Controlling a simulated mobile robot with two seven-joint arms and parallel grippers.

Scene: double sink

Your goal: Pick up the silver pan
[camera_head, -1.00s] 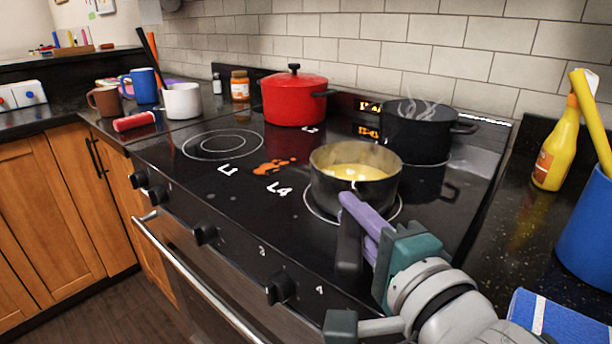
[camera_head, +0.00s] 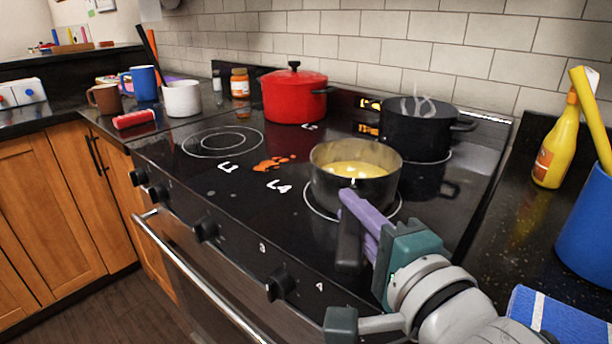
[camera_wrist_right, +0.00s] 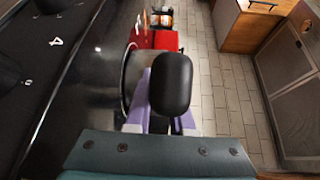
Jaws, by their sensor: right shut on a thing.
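The silver pan (camera_head: 352,187) holds a yellow liquid and sits upright on the front right burner of the stove, in the head view. Its dark handle (camera_head: 349,240) points toward the front edge. My right gripper (camera_head: 362,222) has purple fingers and is shut on the handle. In the right wrist view, the rounded dark handle end (camera_wrist_right: 171,84) stands between the purple fingers, hiding much of them. My left gripper is not in view.
A steaming black pot (camera_head: 416,130) stands behind the pan, and a red lidded pot (camera_head: 293,97) stands at the back. An orange spill (camera_head: 274,163) lies near L4. A yellow spray bottle (camera_head: 556,145) and blue container (camera_head: 590,228) stand at right. The front left burner is empty.

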